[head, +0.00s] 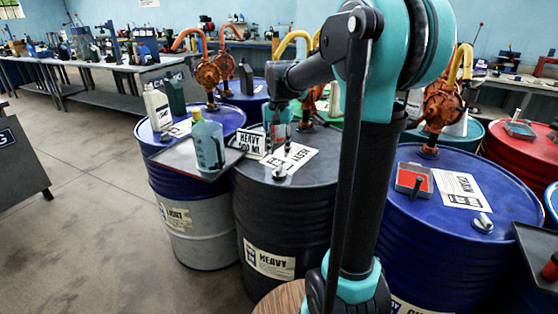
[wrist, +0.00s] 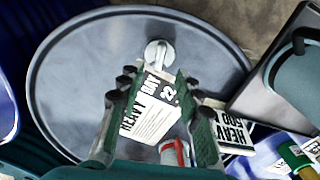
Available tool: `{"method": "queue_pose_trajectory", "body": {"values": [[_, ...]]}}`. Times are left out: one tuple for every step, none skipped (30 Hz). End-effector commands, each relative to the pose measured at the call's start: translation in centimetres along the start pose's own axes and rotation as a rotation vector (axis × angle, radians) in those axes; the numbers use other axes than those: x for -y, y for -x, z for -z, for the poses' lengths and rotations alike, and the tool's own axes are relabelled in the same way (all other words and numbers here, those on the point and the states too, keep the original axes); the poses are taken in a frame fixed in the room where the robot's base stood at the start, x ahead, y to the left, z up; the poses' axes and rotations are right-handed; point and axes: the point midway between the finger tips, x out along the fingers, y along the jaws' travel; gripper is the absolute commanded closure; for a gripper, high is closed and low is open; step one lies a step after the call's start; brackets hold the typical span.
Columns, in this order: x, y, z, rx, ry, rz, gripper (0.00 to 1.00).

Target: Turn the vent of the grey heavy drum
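The grey heavy drum (head: 280,225) stands in the middle of the head view, with a "HEAVY" label on its side. Its dark lid (wrist: 85,90) fills much of the wrist view. The vent (head: 279,173), a small silver cap, sits near the lid's front edge; it also shows in the wrist view (wrist: 160,52), just beyond my fingertips. My gripper (head: 279,145) hangs above the lid, behind the vent in the head view. In the wrist view (wrist: 154,84) its fingers are apart, with nothing held between them. The vent looks clear of the fingers.
A printed sheet (wrist: 152,112) lies on the lid, and a "HEAVY 500 ML" card (head: 251,143) stands at its left. A tray (head: 185,160) with a teal bottle (head: 208,145) is close on the left. Blue drums flank the heavy drum. Open floor (head: 90,210) lies left.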

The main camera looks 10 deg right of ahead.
Motion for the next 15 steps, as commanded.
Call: {"method": "queue_pose_trajectory", "body": {"values": [[0.0,1.1,0.0,0.000,0.000,0.000,0.66],[0.0,1.6,0.0,0.000,0.000,0.000,0.66],[0.0,2.3,0.0,0.000,0.000,0.000,0.66],[0.0,2.8,0.0,0.000,0.000,0.000,0.66],[0.0,3.2,0.0,0.000,0.000,0.000,0.66],[0.0,3.8,0.0,0.000,0.000,0.000,0.66],[0.0,4.1,0.0,0.000,0.000,0.000,0.66],[0.0,4.4,0.0,0.000,0.000,0.000,0.66],[0.0,4.7,0.0,0.000,0.000,0.000,0.66],[0.0,4.9,0.0,0.000,0.000,0.000,0.66],[0.0,5.0,0.0,0.000,0.000,0.000,0.66],[0.0,5.2,0.0,0.000,0.000,0.000,0.66],[0.0,5.3,0.0,0.000,0.000,0.000,0.66],[0.0,5.3,0.0,0.000,0.000,0.000,0.66],[0.0,5.4,0.0,0.000,0.000,0.000,0.66]]}}
